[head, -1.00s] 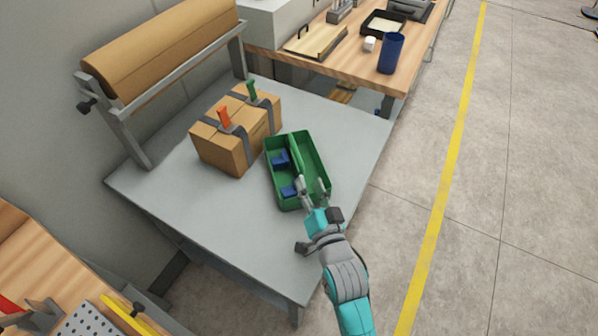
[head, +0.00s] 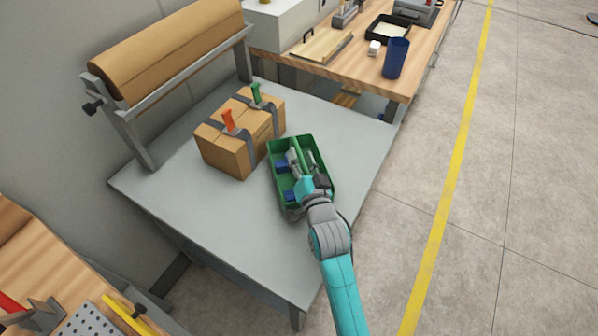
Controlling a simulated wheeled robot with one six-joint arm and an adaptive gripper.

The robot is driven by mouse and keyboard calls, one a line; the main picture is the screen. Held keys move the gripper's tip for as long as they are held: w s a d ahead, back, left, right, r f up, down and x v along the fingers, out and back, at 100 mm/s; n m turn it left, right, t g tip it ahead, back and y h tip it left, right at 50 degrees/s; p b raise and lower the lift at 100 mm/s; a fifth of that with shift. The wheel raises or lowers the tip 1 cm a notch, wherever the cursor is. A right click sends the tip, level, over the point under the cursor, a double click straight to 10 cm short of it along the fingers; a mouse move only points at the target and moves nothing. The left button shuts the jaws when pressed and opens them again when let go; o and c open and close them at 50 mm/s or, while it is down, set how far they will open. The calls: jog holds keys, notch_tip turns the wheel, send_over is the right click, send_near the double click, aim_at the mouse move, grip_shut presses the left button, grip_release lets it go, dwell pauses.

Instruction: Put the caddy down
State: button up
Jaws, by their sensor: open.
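The green caddy (head: 274,176) stands on the grey table (head: 190,205), right of the strapped cardboard box. It has a long middle handle (head: 298,144) and blue items (head: 281,166) in its left side. My gripper (head: 302,158) is open over the caddy, its fingers apart on either side of the handle. My wrist hides the caddy's near right end. Whether the fingers touch the handle cannot be told.
The cardboard box (head: 228,155) has dark straps with an orange and a green clip. A brown paper roll (head: 165,50) is mounted behind it. The table's front left is clear. A wooden bench (head: 375,75) with a blue cup (head: 396,58) stands beyond.

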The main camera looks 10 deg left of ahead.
jog(key=shift+c, duration=0.2)
grip_shut()
jog(key=shift+r, duration=0.1)
